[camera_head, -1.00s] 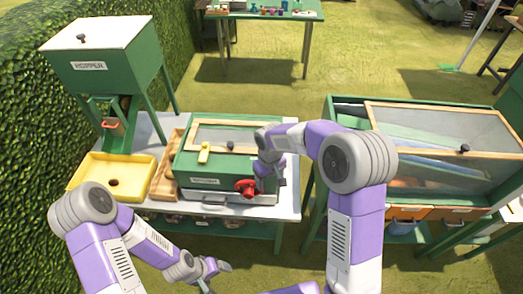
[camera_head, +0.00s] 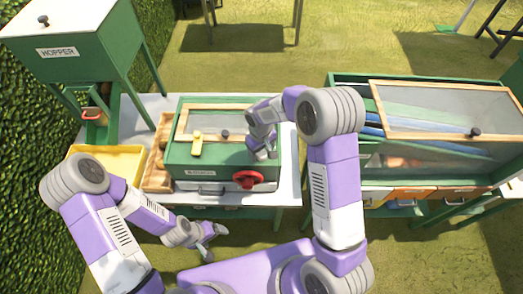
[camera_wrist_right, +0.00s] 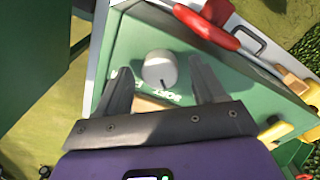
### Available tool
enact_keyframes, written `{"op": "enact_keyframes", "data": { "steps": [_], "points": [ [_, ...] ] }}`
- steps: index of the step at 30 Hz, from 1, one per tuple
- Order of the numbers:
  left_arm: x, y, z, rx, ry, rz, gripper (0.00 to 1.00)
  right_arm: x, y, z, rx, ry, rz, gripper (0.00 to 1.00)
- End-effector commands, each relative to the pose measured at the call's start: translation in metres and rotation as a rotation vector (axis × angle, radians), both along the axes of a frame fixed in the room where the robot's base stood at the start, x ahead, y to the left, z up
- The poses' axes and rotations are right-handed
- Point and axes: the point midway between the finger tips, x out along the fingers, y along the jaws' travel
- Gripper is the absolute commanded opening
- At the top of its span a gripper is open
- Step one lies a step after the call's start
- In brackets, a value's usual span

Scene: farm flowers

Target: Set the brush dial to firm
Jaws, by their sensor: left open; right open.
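Other lettering is partly hidden by a finger. My right gripper (camera_wrist_right: 160,74) is open, with one finger on each side of the dial; I cannot tell whether they touch it. In the head view the right gripper (camera_head: 264,153) is at the right side of the green machine (camera_head: 215,176), and the dial is hidden. My left gripper (camera_head: 213,240) is open and empty in front of the table.
A red hand wheel (camera_head: 248,180) is on the machine's front, close to my right gripper. A yellow lever (camera_head: 197,143) is on top. A wooden tray (camera_head: 156,180), yellow tray (camera_head: 117,160) and hopper (camera_head: 75,60) stand left. A screened green bin (camera_head: 430,115) stands right.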

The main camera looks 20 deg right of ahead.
Motion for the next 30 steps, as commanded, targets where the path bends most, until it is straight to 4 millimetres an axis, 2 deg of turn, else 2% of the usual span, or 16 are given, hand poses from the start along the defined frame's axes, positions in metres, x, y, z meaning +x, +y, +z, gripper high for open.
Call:
{"op": "enact_keyframes", "data": {
  "steps": [9, 11, 18, 21, 30],
  "points": [
    [0.0001, 0.0000, 0.0002, 0.000, 0.000, 0.000, 0.84, -0.0002, -0.0003, -0.0042, 0.000, 0.000, 0.000, 0.69],
    [0.0002, 0.0000, 0.0002, 0.000, 0.000, 0.000, 0.84, -0.0001, -0.0003, -0.0041, 0.000, 0.000, 0.000, 0.61],
    [0.0001, 0.0000, 0.0001, 0.000, 0.000, 0.000, 0.84, -0.0001, -0.0003, -0.0039, 0.000, 0.000, 0.000, 0.25],
    [0.0001, 0.0000, 0.0002, 0.000, 0.000, 0.000, 0.84, 0.0000, -0.0002, -0.0038, 0.000, 0.000, 0.000, 0.13],
    [0.0001, 0.0000, -0.0038, 0.000, 0.000, 0.000, 0.84, 0.0002, -0.0001, -0.0043, -0.001, -0.002, -0.046, 0.13]
  ]
}}
